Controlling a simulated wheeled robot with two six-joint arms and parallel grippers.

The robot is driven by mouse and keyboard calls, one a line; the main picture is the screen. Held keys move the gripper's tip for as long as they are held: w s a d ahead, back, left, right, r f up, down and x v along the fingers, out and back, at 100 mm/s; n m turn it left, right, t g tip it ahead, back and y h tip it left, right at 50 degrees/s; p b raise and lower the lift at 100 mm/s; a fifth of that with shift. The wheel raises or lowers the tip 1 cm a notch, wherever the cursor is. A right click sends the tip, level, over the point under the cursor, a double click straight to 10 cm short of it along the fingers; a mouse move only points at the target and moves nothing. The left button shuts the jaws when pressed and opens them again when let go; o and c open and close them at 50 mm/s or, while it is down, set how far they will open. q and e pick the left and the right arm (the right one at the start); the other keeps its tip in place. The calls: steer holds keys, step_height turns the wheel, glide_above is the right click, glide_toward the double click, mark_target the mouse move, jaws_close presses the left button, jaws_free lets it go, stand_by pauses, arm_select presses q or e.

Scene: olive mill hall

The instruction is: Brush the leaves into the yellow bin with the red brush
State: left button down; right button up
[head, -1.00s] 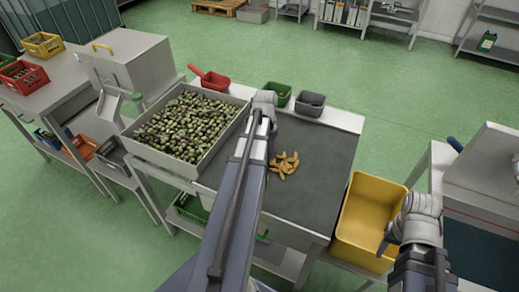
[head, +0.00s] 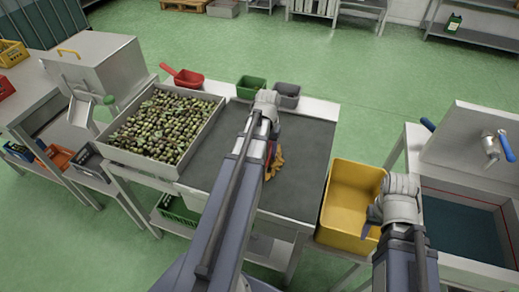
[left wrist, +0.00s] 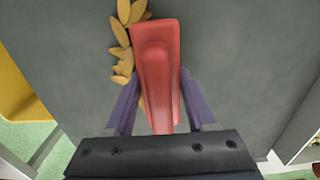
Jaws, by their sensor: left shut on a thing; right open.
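The red brush (left wrist: 156,70) is in my left gripper (left wrist: 157,103), whose purple fingers are shut on it. In the head view my left arm hides nearly all of the brush. The yellowish-brown leaves (left wrist: 123,40) lie in a loose pile on the dark table top, close beside the brush on its left in the left wrist view. In the head view the leaves (head: 277,163) show partly beside my left arm. The yellow bin (head: 347,205) stands at the table's right edge, open at the top. My right gripper (head: 373,218) is open at the bin's right side.
A tray of olives (head: 160,125) fills the table's left part. A red scoop (head: 188,79), a green tub (head: 251,88) and a grey tub (head: 286,95) stand along the back edge. A metal basin unit (head: 465,200) stands right of the bin. The dark table top (head: 305,150) towards the bin is clear.

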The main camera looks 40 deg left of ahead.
arm_select(q)
steer(key=shift+w+d, duration=0.95)
steer(key=shift+d, duration=2.3)
steer(key=shift+w+d, duration=0.9)
steer(key=shift+d, duration=2.3)
steer(key=shift+w+d, duration=0.95)
steer(key=shift+d, duration=2.3)
steer(key=shift+d+r+p, duration=0.15)
steer(key=shift+r+p, duration=0.2)
steer(key=r+p, duration=0.2)
steer(key=a+r+p, duration=0.1)
steer(key=r+p, duration=0.2)
steer(key=shift+s, duration=0.15)
